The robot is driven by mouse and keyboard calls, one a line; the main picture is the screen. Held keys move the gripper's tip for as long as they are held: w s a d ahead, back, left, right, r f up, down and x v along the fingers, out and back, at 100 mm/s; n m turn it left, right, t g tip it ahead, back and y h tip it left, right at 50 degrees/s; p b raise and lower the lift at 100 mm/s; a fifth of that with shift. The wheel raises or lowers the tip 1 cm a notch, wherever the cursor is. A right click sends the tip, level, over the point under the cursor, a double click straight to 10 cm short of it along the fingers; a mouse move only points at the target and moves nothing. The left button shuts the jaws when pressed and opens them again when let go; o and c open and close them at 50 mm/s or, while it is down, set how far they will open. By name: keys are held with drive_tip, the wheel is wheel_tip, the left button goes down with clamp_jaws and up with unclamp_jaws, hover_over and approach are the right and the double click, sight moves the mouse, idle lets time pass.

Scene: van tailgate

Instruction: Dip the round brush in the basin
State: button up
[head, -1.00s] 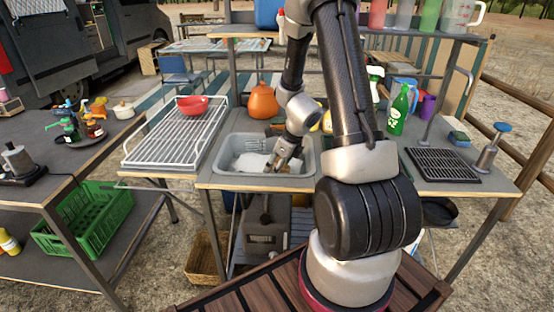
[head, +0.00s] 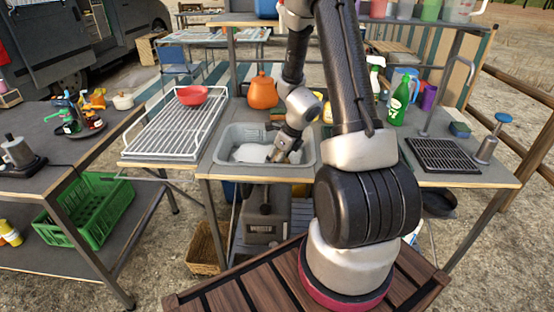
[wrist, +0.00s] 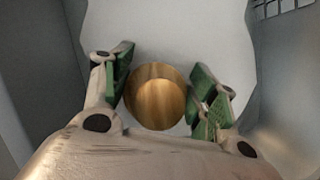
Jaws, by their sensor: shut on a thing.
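The grey basin (head: 222,150) is set into the worktop, with a white patch (head: 250,153) inside that looks like suds or water. My gripper (head: 281,155) reaches down into the basin's right part. In the wrist view my gripper (wrist: 160,100) has its green-padded fingers on both sides of a round, golden-brown wooden piece (wrist: 157,98), seen end-on, which looks like the round brush. The white patch (wrist: 170,25) lies behind it. The brush's lower part is hidden, so I cannot tell whether it touches the white patch.
A white wire rack (head: 160,135) with a red bowl (head: 192,95) stands left of the basin. An orange pot (head: 263,92) is behind it. A green bottle (head: 398,103), a black grate (head: 442,155) and a blue-topped post (head: 495,137) are on the right.

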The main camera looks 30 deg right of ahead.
idle(0.5)
wheel_tip(320, 180, up, 13)
drive_tip(key=shift+r, duration=0.75)
idle(1.1)
